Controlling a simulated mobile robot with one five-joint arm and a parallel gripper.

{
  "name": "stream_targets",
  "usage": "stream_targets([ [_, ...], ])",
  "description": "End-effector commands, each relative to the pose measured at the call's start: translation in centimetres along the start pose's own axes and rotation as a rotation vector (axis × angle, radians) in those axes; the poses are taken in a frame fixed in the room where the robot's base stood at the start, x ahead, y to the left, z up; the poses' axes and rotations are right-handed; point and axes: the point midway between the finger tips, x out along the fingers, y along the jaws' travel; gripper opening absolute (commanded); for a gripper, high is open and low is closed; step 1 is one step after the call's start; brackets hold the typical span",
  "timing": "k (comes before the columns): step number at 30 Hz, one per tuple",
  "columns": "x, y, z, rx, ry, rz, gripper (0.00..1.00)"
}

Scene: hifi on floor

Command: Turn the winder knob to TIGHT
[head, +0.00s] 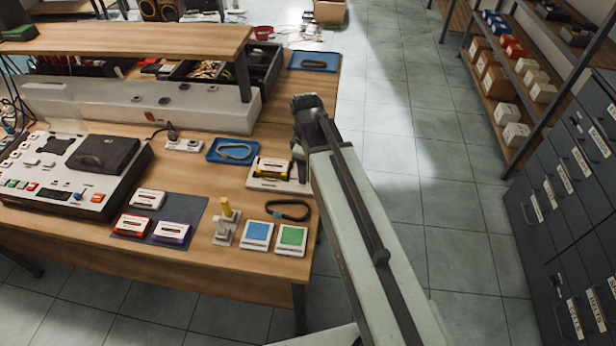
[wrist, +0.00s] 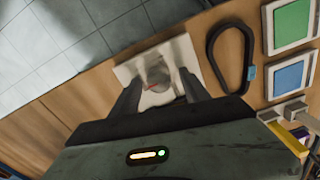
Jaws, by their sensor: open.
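The winder (head: 262,184) stands near the right edge of the table, with a yellow-and-black cassette (head: 273,166) on it in the head view. In the wrist view its white base (wrist: 127,73) carries a pale round knob (wrist: 160,80) with a small red mark. My gripper (wrist: 159,76) is open, with one finger on each side of the knob. I cannot tell whether either finger touches it. No TIGHT lettering is readable.
A black loop (head: 288,210) lies beside the winder. Green (head: 292,237) and blue (head: 257,235) squares and a stand with a yellow lever (head: 226,208) are nearby. A blue tray (head: 232,150) lies to the left. Open floor (head: 455,230) lies right of the table.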

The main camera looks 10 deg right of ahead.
Motion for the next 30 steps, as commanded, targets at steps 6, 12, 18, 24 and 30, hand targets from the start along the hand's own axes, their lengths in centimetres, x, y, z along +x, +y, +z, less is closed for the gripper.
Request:
stream_targets([
  [6, 0.04, -0.01, -0.01, 0.000, 0.000, 0.000, 0.54],
  [12, 0.03, -0.03, -0.02, 0.000, 0.000, 0.000, 0.04],
  [18, 0.04, 0.00, 0.10, 0.002, -0.002, -0.001, 0.00],
  [24, 0.04, -0.18, -0.15, 0.047, -0.001, -0.001, 0.00],
  [30, 0.04, -0.22, -0.26, 0.169, 0.001, -0.002, 0.00],
])
